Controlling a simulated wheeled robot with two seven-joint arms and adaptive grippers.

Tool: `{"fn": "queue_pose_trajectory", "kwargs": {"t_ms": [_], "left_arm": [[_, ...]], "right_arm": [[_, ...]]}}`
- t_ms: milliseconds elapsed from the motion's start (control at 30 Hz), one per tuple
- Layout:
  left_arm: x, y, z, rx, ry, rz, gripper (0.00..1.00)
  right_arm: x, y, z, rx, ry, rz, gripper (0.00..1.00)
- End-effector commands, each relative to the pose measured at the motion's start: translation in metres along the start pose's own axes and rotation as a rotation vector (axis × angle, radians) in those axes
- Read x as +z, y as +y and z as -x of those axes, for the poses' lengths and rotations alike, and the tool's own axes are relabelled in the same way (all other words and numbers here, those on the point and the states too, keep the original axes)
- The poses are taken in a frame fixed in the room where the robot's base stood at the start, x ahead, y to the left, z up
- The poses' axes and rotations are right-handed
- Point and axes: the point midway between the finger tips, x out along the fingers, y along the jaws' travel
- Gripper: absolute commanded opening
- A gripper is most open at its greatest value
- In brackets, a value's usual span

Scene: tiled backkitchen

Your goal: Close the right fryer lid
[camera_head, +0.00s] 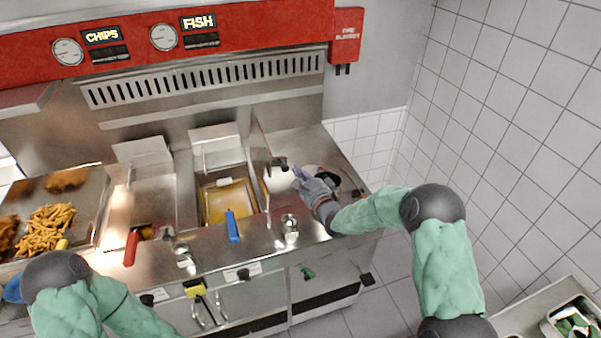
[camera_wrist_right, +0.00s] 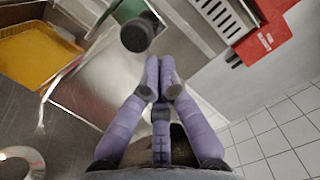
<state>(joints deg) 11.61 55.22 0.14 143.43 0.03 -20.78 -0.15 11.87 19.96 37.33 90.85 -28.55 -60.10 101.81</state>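The right fryer lid (camera_head: 259,150) is a thin metal panel standing upright, seen nearly edge-on, at the right side of a fryer basin of yellow oil (camera_head: 230,203). Its black knob handle (camera_head: 279,163) sticks out to the right; it also shows in the right wrist view (camera_wrist_right: 138,33). My right gripper (camera_head: 300,175) is beside the knob, on its right. In the wrist view its purple fingers (camera_wrist_right: 165,68) are drawn together with nothing between them, just below the knob. I cannot tell whether they touch it. My left gripper is not in view.
A blue handle (camera_head: 232,226) and a red handle (camera_head: 131,247) stick out in front. Chips (camera_head: 45,228) lie in the left tray. The tiled wall (camera_head: 510,110) closes the right side.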

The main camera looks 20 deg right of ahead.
Motion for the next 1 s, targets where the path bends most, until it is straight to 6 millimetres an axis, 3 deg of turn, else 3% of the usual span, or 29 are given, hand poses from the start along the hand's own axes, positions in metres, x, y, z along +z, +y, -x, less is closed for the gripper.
{"fn": "queue_pose_trajectory", "kwargs": {"t_ms": [667, 867, 1000], "left_arm": [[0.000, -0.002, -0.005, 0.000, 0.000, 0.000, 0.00], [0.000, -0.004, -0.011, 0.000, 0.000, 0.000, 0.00], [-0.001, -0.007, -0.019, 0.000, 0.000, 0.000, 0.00]], "right_arm": [[0.026, -0.003, -0.005, 0.018, -0.003, 0.103, 0.00], [0.054, -0.002, -0.010, 0.038, -0.005, 0.207, 0.00], [0.085, 0.003, -0.016, 0.060, -0.008, 0.327, 0.00]]}}
